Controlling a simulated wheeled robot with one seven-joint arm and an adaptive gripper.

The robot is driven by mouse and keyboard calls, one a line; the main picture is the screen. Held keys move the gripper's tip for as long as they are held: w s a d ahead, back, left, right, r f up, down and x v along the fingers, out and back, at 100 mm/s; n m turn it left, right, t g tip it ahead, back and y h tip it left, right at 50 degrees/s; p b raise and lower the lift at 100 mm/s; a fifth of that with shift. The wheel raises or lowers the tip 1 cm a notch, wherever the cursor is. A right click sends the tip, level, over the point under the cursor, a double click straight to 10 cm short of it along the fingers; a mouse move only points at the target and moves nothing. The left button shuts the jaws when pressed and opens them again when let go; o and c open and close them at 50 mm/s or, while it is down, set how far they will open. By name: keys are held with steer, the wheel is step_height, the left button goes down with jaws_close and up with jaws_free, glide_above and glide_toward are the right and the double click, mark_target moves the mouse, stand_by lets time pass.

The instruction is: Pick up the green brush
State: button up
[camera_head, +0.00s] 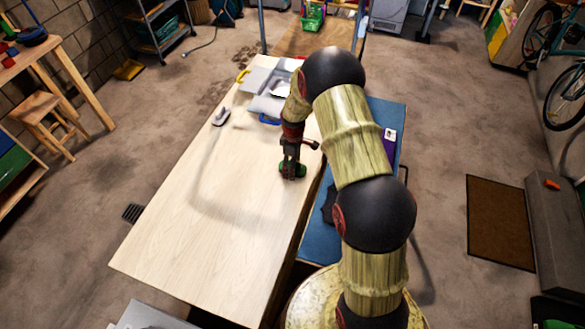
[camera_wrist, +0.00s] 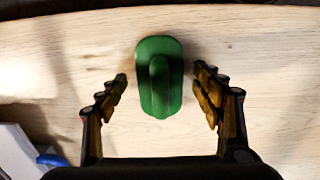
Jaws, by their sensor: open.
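The green brush (camera_wrist: 160,90) lies on the pale wooden table, seen from above in the wrist view with its raised handle along its middle. My gripper (camera_wrist: 160,84) is open, with one finger on each side of the brush and a visible gap to it on both sides. In the head view my gripper (camera_head: 292,170) is low over the table's right edge. Only bits of the green brush (camera_head: 284,170) show there around the gripper; the rest is hidden. I cannot tell the height of the fingertips above the table.
The wooden table (camera_head: 190,215) is mostly bare on its left and front. A small white-and-dark object (camera_head: 221,117) stands toward the back left. A grey tray with a blue handle (camera_head: 268,104) is at the back. A blue surface (camera_head: 318,238) adjoins the right edge.

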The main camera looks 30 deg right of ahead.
steer(key=shift+f, duration=0.1)
steer(key=shift+c, duration=1.4)
steer(key=c, duration=1)
